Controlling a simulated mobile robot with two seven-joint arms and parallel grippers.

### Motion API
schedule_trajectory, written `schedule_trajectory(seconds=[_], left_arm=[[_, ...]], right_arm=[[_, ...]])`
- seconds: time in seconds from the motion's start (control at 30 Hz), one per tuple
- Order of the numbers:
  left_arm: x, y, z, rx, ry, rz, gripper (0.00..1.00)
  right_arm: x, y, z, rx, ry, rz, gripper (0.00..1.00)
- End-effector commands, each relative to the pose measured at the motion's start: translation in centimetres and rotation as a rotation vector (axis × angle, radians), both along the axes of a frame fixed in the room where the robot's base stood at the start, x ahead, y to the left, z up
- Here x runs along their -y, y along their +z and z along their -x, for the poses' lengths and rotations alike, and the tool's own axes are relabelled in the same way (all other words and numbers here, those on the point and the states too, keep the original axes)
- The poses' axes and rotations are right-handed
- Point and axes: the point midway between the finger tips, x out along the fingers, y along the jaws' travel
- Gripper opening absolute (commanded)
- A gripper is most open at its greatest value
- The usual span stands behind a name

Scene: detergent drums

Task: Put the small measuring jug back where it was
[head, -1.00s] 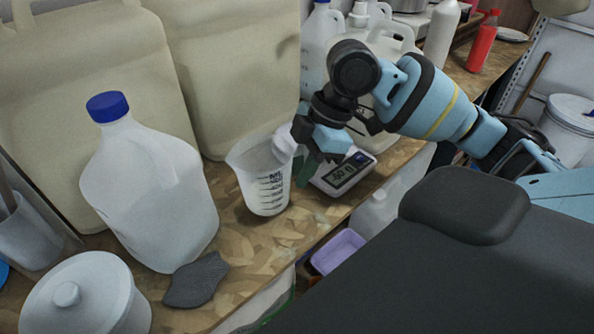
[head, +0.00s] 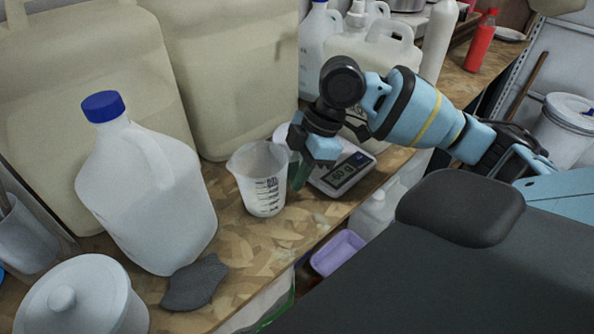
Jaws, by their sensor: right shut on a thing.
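The small measuring jug (head: 258,182) is clear-white plastic with dark graduation marks. It stands about upright at the front of the wooden bench, left of the kitchen scale (head: 346,170). Its base looks to be at the bench top, but I cannot tell whether it bears its full weight. My right gripper (head: 298,174) is at the jug's right side, shut on it. The fingers and the dark gripper body hide the jug's handle side and part of the scale. My left gripper is not in view.
A large blue-capped jug (head: 150,200) stands to the left, with a grey cloth (head: 194,283) before it and a lidded white tub (head: 78,300) at the front left. Big cream drums (head: 235,75) stand behind. Bare bench (head: 235,250) lies in front of the measuring jug.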

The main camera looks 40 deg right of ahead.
Motion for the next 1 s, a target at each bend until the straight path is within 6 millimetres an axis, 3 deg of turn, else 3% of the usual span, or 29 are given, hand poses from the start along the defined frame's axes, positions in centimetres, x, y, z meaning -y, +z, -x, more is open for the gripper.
schedule_trajectory(seconds=[0.2, 0.23, 0.37, 0.73, 1.0], left_arm=[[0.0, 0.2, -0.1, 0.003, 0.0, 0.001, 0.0], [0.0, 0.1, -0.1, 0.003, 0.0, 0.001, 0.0], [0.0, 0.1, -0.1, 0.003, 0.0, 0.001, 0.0], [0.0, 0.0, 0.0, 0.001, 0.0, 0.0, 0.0], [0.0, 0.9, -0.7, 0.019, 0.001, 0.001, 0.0]], right_arm=[[0.0, -0.3, 0.0, 0.0, 0.0, -0.001, 0.0], [0.0, -0.3, 0.0, 0.0, 0.0, 0.0, 0.24], [0.0, -0.3, 0.0, 0.0, 0.0, 0.0, 0.41], [0.0, 0.1, 0.0, 0.001, 0.001, 0.0, 0.42], [1.6, 4.2, 0.4, 0.006, -0.003, 0.001, 0.42]])
